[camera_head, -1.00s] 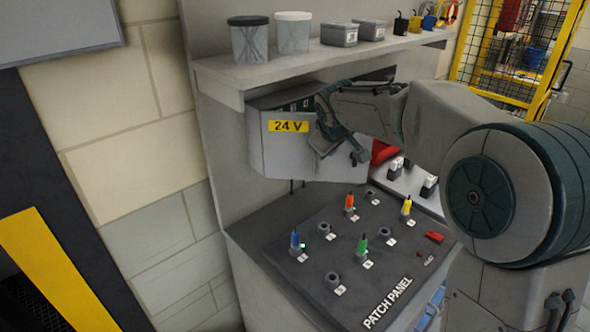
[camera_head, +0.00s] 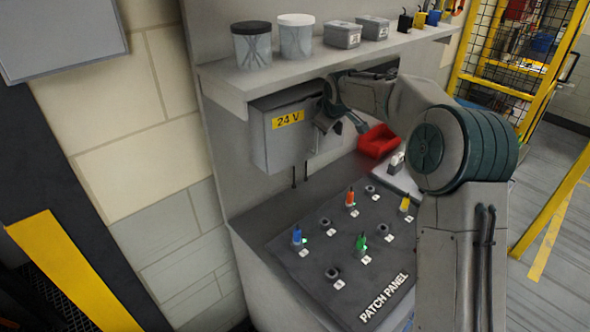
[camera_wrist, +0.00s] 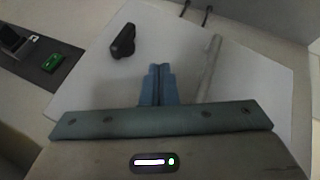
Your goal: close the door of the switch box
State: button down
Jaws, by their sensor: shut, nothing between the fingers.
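The grey switch box (camera_head: 258,140) hangs under the shelf, with a yellow 24 V label (camera_head: 288,119) on its door (camera_head: 290,148). The door looks shut or nearly shut; my arm covers its right edge, so I cannot tell whether a gap is left. My gripper is at the right side of the box. In the wrist view my gripper (camera_wrist: 158,68) is shut and empty, its blue fingers together over a pale panel (camera_wrist: 245,85). A black knob (camera_wrist: 123,40) shows beyond the fingers. I cannot tell whether the fingertips touch the panel.
The shelf (camera_head: 225,78) with tubs and small boxes is close above. Below is the patch panel (camera_head: 315,290) with several coloured plugs. A red bin (camera_head: 378,141) stands right of the box. Two black cables hang under the box.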

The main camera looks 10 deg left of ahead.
jog(key=shift+w+a, duration=0.15)
jog(key=shift+a, duration=0.15)
jog(key=shift+d, duration=0.1)
